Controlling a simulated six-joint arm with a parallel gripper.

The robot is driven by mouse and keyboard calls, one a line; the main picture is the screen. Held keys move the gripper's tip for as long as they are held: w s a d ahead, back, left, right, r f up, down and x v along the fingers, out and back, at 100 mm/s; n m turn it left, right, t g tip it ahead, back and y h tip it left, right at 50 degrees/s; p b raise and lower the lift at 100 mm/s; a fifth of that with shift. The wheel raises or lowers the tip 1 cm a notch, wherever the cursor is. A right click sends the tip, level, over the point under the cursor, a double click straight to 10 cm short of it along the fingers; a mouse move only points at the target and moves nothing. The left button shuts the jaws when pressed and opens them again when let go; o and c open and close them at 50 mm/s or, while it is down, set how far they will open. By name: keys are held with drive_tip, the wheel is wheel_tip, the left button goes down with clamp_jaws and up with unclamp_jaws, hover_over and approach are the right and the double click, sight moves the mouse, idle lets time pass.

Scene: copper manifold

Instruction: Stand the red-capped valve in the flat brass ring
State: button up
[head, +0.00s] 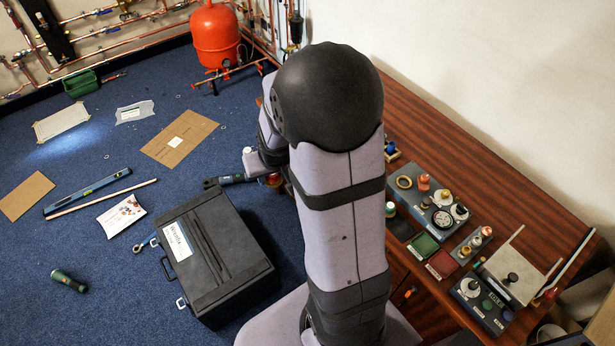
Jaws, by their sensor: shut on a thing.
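A flat yellow brass-coloured ring (404,182) lies on a grey block on the bench, right of my arm. An orange-red-topped piece (423,182) stands just right of it; I cannot tell whether it is the red-capped valve. My forearm bends down behind my upper arm, and my jaws are hidden there. A small reddish and brass-coloured patch (272,181) shows beside my wrist, too small to identify. I see no contact between my arm and the ring.
The grey block (440,178) holds several other fittings. Green (424,246) and red trays, small grey blocks with fittings and a plate stand (515,268) crowd the wooden bench (450,130). A black case (215,250) and a red tank (214,36) stand on the blue floor.

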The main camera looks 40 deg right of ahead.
drive_tip(key=w+a+r+n, duration=0.1)
drive_tip(key=w+a, duration=0.2)
drive_tip(key=a, duration=0.2)
drive_tip(key=d+f+m+g+h+b, duration=0.1)
drive_tip(key=d+f+m+b, duration=0.25)
drive_tip(key=d, duration=0.75)
drive_tip(key=d+f+m+g+h+b, duration=0.1)
drive_tip(key=d+f+m+b, duration=0.3)
drive_tip(key=d, duration=0.8)
drive_tip(key=s+d+f+m+g+b, duration=0.1)
drive_tip(key=s+d+m, duration=0.4)
drive_tip(key=d, duration=0.7)
drive_tip(key=s+d+f+m+g+h+b, duration=0.1)
drive_tip(key=s+d+f+m, duration=0.3)
drive_tip(key=s+d, duration=0.6)
drive_tip(key=shift+s+d+f+m+g+b, duration=0.2)
drive_tip(key=shift+d+f+m+g+b, duration=0.15)
drive_tip(key=shift+d+m+g+b, duration=0.55)
drive_tip(key=shift+f, duration=0.1)
drive_tip(key=shift+f+b, duration=1.5)
drive_tip(key=shift+f, duration=0.95)
